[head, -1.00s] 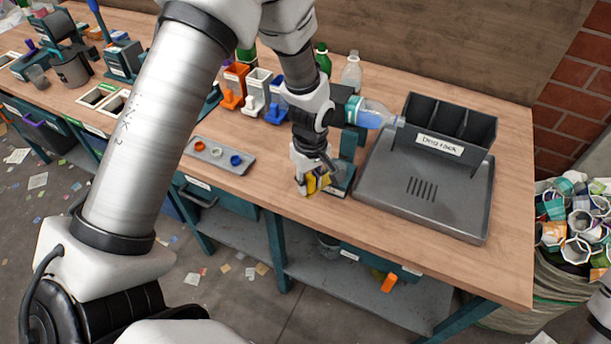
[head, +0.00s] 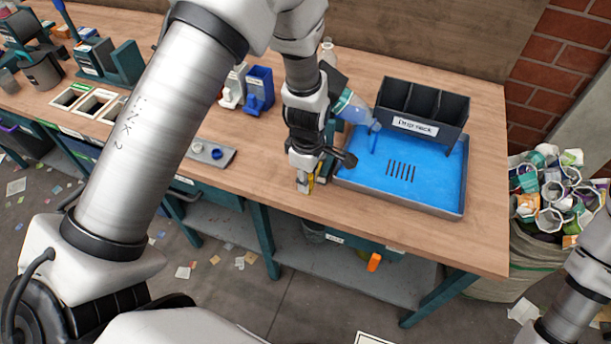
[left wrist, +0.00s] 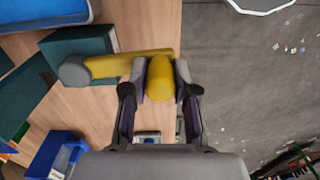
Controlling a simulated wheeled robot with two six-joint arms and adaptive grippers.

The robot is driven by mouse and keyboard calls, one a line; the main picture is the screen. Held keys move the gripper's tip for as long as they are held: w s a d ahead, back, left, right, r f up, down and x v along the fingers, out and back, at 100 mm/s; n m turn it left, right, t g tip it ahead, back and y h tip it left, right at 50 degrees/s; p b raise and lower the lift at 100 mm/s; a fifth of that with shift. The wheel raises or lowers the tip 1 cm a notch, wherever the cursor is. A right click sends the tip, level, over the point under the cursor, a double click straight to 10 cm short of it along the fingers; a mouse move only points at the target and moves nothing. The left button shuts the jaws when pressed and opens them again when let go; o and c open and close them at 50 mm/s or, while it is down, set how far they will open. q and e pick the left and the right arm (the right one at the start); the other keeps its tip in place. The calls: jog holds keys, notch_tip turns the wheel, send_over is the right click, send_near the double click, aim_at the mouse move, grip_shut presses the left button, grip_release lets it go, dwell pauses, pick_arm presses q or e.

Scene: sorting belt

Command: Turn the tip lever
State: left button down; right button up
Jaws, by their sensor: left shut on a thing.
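The yellow tip lever (left wrist: 115,64) runs from a round grey hub (left wrist: 75,70) to a yellow grip (left wrist: 160,78) in the left wrist view. My left gripper (left wrist: 160,85) is shut on that grip, with one finger on each side. In the head view my left gripper (head: 311,182) is low at the table's front edge and hides most of the lever. A clear bottle (head: 354,107) is tipped mouth-down to the right, and blue liquid runs from it into the tray (head: 400,204). The tray floor is covered in blue. My right gripper is out of view.
A dark rack (head: 455,108) with a label stands at the back of the tray. Blue (head: 259,92) and white (head: 232,88) holders stand behind my left arm. A small grey tray (head: 222,165) lies to the left. A sack of cups (head: 545,240) stands right of the table.

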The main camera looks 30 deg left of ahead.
pick_arm(q)
jog(key=c, duration=0.9)
grip_release()
notch_tip(320, 180, up, 12)
jog(key=shift+f, duration=0.1)
